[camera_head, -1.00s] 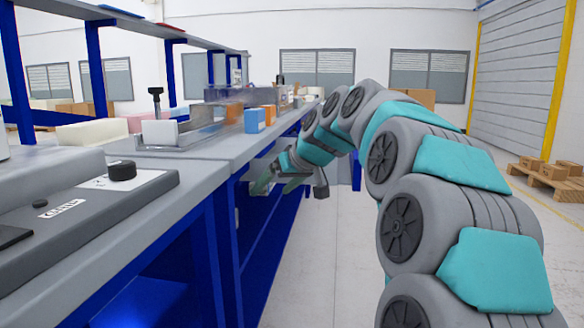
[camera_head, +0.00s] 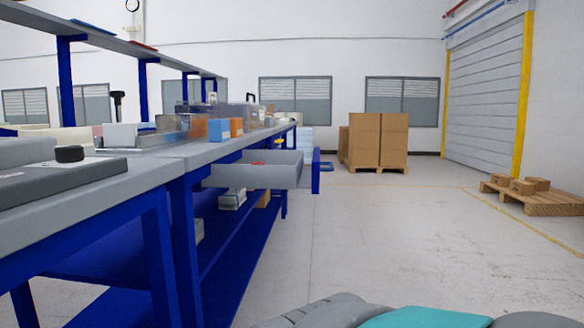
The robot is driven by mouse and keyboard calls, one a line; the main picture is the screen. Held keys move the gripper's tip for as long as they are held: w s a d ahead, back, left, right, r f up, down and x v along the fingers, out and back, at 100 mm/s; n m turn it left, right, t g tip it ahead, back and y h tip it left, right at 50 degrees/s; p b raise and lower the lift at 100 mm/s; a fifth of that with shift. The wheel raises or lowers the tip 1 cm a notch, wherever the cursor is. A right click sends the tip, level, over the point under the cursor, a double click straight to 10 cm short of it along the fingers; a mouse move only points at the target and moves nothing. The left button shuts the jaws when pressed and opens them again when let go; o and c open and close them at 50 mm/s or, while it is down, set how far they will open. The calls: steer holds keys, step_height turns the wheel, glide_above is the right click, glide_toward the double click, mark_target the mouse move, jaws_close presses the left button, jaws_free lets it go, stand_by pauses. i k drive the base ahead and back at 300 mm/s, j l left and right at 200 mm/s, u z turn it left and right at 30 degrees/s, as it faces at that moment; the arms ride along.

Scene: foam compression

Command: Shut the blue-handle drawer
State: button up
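A grey drawer (camera_head: 262,177) stands open, pulled out to the right from under the workbench top. Its blue front panel (camera_head: 315,178) is at its right end, with a blue handle (camera_head: 325,166) sticking out on the right side. Something small and red (camera_head: 258,163) shows just above the drawer's rim, too small to tell what. My gripper is out of view. Only a grey and teal part of my arm shows along the bottom edge.
The grey-topped workbench (camera_head: 170,165) with blue legs runs along the left and carries boxes and devices. Its lower shelf (camera_head: 225,255) holds a few items. The floor (camera_head: 380,230) right of the bench is clear. Stacked cartons (camera_head: 378,140) and a pallet (camera_head: 540,198) stand farther off.

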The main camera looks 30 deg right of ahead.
mark_target(283, 169)
steer(key=i+l, duration=0.25)
steer(key=l, duration=0.25)
steer(key=i+l+z, duration=0.1)
steer(key=i+l, duration=0.15)
steer(key=l, duration=0.25)
steer(key=i+l, duration=0.3)
steer(key=l, duration=0.15)
steer(key=i+l+z, duration=0.1)
steer(key=i+l, duration=0.15)
steer(key=l, duration=0.25)
